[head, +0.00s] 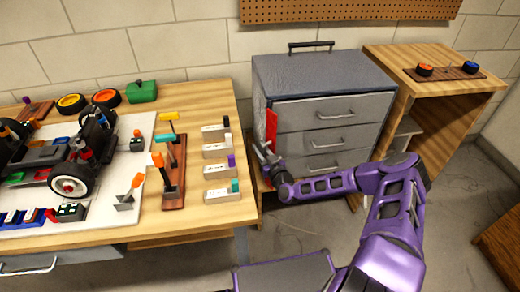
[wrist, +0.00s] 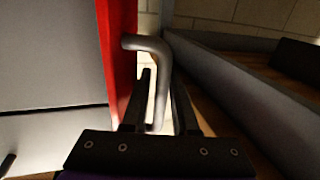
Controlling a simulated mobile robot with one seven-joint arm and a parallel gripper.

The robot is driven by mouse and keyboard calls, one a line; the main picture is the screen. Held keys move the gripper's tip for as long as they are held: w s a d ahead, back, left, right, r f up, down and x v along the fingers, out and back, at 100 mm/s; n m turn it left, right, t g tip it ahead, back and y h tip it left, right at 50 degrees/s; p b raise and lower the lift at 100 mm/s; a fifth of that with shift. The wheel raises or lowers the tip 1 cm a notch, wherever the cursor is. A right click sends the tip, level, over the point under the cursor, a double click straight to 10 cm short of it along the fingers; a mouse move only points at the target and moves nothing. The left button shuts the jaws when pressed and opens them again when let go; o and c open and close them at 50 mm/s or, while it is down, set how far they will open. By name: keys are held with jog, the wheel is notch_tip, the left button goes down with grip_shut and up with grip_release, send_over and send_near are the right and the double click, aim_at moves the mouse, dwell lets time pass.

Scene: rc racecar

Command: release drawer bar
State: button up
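The red drawer bar (head: 271,130) stands upright along the left front edge of the grey drawer cabinet (head: 318,78). In the wrist view the red bar (wrist: 117,55) is close up, with a bent grey handle (wrist: 158,60) on it. My gripper (head: 262,150) is at the bar's left side, low beside the cabinet. In the wrist view my gripper's fingers (wrist: 162,85) lie on both sides of the handle, apart, with a light gap beside it. Firm contact cannot be seen. The drawers (head: 332,112) look shut.
A wooden workbench (head: 240,120) with a car and tools stands close on the left of the cabinet. A wooden side table (head: 425,85) with two wheels is on the right. My arm reaches in from the right over open floor (head: 290,235).

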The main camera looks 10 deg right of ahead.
grip_shut()
jog(key=shift+w+a+m+h+p, duration=0.15)
jog(key=shift+m+h+p, duration=0.25)
jog(key=shift+m+h, duration=0.6)
jog(key=shift+w+d+m+h+p, duration=0.15)
jog(key=shift+m+h+p, duration=0.35)
jog(key=shift+h, duration=0.9)
jog(key=shift+w+a+m+h+p, duration=0.25)
jog(key=shift+m+h, duration=0.55)
jog(key=shift+h, duration=0.4)
jog(key=shift+d, duration=0.1)
